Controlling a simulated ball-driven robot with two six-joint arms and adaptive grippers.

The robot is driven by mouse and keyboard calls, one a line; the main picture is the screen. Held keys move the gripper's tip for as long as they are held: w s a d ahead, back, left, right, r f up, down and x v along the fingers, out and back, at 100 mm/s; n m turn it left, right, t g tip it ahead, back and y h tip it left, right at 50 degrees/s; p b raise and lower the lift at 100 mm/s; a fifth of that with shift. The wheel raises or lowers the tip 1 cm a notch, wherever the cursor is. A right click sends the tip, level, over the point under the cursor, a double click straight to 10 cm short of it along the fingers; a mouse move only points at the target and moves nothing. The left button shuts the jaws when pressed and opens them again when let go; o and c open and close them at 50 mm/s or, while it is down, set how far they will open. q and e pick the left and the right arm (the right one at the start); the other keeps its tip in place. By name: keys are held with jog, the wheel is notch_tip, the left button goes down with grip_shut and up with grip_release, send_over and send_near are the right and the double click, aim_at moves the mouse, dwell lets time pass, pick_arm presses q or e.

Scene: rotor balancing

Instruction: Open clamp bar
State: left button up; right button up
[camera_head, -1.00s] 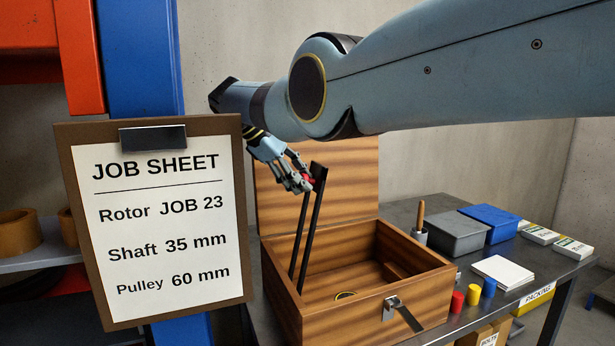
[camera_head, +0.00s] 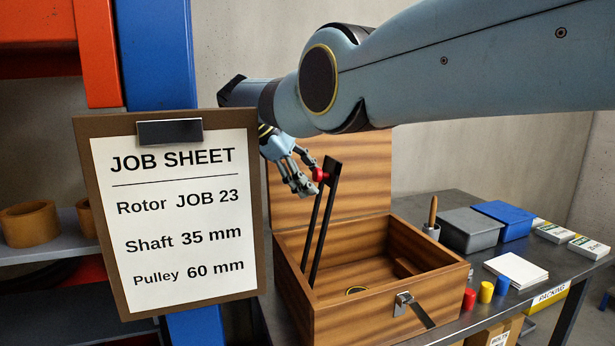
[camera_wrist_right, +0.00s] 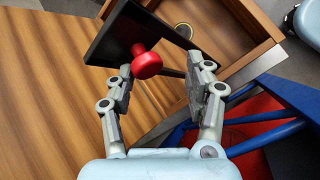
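The clamp bar (camera_head: 326,222), a dark bar on two uprights with a red knob (camera_head: 320,175) near its top, stands raised and slightly tilted at the left side of an open wooden box (camera_head: 345,322). My right gripper (camera_head: 307,188) is just left of the knob. In the right wrist view, its fingers (camera_wrist_right: 162,72) are spread, with the red knob (camera_wrist_right: 147,64) showing between and just beyond the tips. The dark bar (camera_wrist_right: 125,35) lies behind the knob, and no grip on it shows. My left gripper is not in view.
The box lid (camera_head: 365,160) stands open behind. A job sheet clipboard (camera_head: 180,215) fills the left foreground. A grey bin (camera_head: 467,232), a blue bin (camera_head: 503,218), a paper stack (camera_head: 516,269) and small red, yellow and blue cylinders (camera_head: 486,291) are on the bench to the right.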

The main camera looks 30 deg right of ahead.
notch_tip(320, 180, up, 10)
dwell(0.5)
jog(key=shift+f, duration=0.1)
